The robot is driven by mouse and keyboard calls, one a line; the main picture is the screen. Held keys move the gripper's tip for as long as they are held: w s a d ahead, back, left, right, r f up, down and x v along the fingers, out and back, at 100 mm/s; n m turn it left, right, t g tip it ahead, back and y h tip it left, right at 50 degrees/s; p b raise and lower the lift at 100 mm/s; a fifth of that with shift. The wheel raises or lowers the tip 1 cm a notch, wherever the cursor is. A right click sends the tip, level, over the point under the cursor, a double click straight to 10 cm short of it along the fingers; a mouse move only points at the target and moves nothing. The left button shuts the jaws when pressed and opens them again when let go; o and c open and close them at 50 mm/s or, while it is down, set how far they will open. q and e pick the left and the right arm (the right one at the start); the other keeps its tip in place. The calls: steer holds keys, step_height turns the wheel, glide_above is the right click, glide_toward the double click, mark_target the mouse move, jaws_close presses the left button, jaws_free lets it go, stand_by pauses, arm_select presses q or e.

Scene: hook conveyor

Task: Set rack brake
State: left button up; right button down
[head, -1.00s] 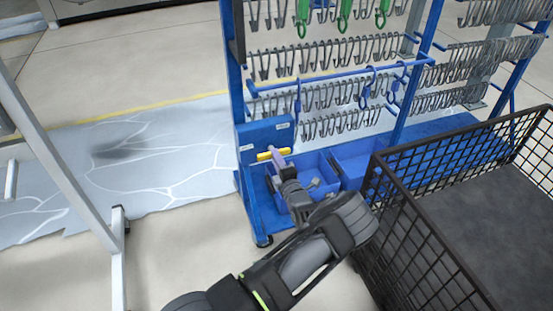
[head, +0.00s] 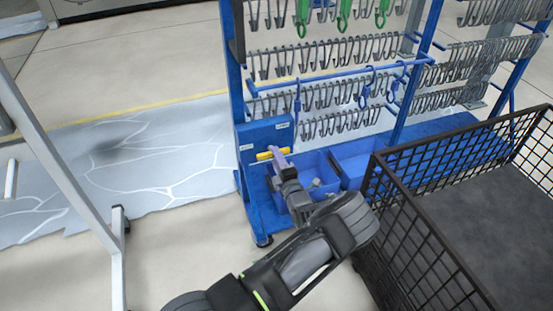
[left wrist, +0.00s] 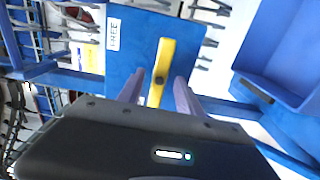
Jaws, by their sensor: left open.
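The blue rack (head: 232,95) carries a blue brake panel (head: 255,133) at its lower left, with small white labels. A yellow brake lever (head: 265,155) is on the panel, lying about level in the head view. My left gripper (head: 278,158) is open at the lever. In the left wrist view the yellow lever (left wrist: 163,68) shows between the two purple fingers of my left gripper (left wrist: 160,88), with a finger on each side. A label reading FREE (left wrist: 114,34) is on the panel there. I cannot tell whether the fingers touch the lever. My right gripper is not in view.
Blue bins (head: 352,160) sit at the rack's base, right of the panel. Rows of metal hooks (head: 320,52) hang above. A black wire cart (head: 420,225) stands close on the right. A grey post frame (head: 117,260) stands at the left, with open floor between.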

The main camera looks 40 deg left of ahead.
arm_select(q)
steer(key=p+v, duration=0.1)
steer(key=v, duration=0.6)
steer(key=shift+d+p, duration=0.25)
steer(key=shift+p, duration=0.1)
steer(key=shift+s+r, duration=0.1)
steer(key=shift+s, duration=0.05)
